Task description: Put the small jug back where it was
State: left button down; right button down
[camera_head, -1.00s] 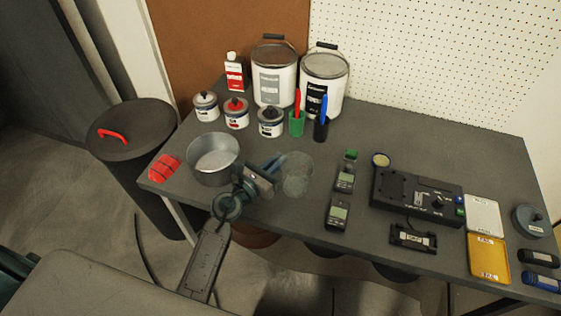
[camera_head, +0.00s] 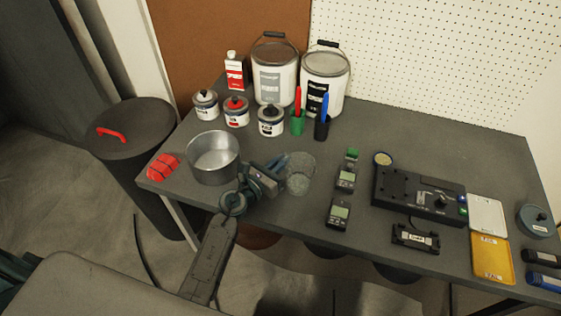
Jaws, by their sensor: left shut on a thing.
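The small jug (camera_head: 300,173) is a clear, see-through vessel near the front edge of the table, right of the metal pot. My left gripper (camera_head: 282,174) reaches in from the front left, over the table, and is shut on the jug's left side. The jug looks upright. Whether its base touches the table is hard to tell. My right gripper is not in view.
A metal pot (camera_head: 213,158) stands left of my left gripper, close to it. Handheld meters (camera_head: 339,213) lie right of the jug. Paint cans (camera_head: 270,121) and pen cups (camera_head: 298,122) stand behind. A dark device (camera_head: 415,195) lies further right on the grey table (camera_head: 430,140).

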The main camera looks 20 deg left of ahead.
pick_arm(q)
jog(key=shift+f, duration=0.1)
jog(key=c, duration=1.9)
grip_release()
jog(key=shift+c, duration=0.2)
jog(key=o, duration=0.4)
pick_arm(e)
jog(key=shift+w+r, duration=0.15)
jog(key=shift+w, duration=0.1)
